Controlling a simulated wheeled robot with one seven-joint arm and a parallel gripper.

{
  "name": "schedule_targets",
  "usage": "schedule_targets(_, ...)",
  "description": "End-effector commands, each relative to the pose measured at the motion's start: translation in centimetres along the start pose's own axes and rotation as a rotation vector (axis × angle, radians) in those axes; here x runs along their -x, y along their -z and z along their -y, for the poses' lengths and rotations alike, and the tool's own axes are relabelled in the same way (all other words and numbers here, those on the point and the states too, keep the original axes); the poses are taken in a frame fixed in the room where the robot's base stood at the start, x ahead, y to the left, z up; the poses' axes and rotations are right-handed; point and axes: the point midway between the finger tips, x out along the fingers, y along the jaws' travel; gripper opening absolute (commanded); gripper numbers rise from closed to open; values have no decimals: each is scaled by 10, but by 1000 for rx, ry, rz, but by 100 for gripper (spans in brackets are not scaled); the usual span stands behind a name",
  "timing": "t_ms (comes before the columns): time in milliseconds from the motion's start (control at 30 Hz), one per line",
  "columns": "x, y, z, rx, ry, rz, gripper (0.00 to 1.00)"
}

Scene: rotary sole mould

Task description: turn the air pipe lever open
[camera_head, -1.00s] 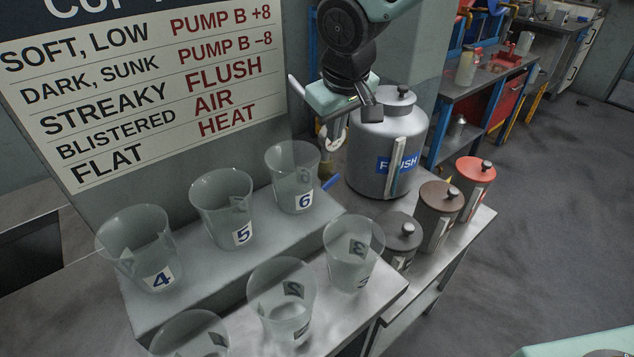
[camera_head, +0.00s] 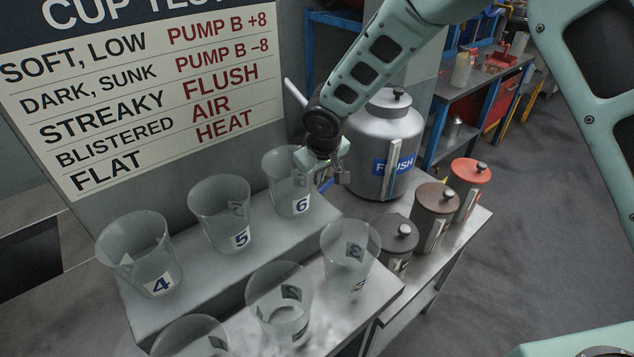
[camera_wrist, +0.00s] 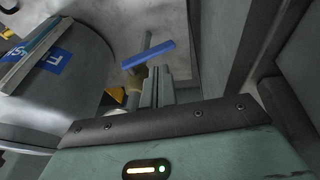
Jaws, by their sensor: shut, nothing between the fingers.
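In the head view my gripper (camera_head: 343,177) hangs beside cup 6, left of the FLUSH canister. Only a small blue piece of the lever (camera_head: 326,185) shows there, below the gripper.
The grey FLUSH canister (camera_head: 376,135) stands close to the right of my gripper. Clear cup 6 (camera_head: 285,180) stands close to the left. Lidded pots, including a red-topped one (camera_head: 469,172), stand at the right. The cup test board (camera_head: 150,90) is on the wall behind.

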Motion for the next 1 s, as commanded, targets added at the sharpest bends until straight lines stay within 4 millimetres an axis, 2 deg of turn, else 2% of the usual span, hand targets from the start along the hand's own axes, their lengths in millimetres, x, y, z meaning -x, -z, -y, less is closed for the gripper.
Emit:
schedule_targets(100,-20,0,1,1,1,1,0)
schedule_targets(300,-38,0,0,0,0,0,0)
schedule_targets(1000,-46,-1,2,0,0,-1,0)
